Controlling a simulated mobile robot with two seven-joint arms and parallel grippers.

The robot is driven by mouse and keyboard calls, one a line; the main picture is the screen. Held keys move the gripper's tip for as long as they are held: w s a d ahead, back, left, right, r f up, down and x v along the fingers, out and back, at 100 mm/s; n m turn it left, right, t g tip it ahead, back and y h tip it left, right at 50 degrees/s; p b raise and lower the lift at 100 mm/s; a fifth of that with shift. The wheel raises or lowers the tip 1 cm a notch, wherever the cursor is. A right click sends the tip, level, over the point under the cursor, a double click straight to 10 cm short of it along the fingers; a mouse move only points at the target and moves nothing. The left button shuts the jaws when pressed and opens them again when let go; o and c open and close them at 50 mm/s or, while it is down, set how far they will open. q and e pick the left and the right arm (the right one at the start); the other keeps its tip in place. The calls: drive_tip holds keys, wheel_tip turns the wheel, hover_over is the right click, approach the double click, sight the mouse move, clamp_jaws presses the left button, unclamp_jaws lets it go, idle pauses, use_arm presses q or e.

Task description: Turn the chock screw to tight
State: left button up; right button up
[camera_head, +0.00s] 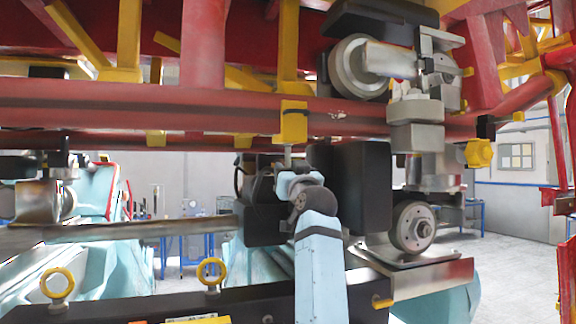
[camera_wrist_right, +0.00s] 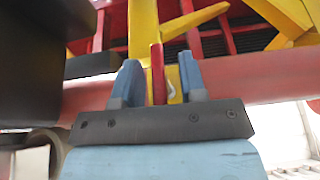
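My right arm (camera_head: 320,265) rises light blue from the bottom of the head view. Its gripper (camera_head: 299,182) is just below a yellow bracket (camera_head: 293,122) on the red rail. A thin silver stem (camera_head: 288,155) shows between bracket and gripper; I cannot tell whether it is the chock screw. In the right wrist view the gripper's two blue fingers (camera_wrist_right: 160,82) stand apart. A yellow strip with a small silvery piece (camera_wrist_right: 172,78) and a red bar (camera_wrist_right: 157,72) show in the gap; I cannot tell whether they are between the fingers or beyond them. My left gripper is not in view.
The red rail (camera_head: 220,108) runs across above the gripper. Black blocks (camera_head: 362,185) stand close to its right, near a grey wheel (camera_head: 412,227). A yellow knob (camera_head: 479,153) is at the right. A long grey bar (camera_head: 150,230) and yellow eyebolts (camera_head: 211,271) are at the left.

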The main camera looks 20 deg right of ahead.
drive_tip(key=shift+w+r, duration=0.1)
drive_tip(key=shift+w, duration=0.15)
clamp_jaws()
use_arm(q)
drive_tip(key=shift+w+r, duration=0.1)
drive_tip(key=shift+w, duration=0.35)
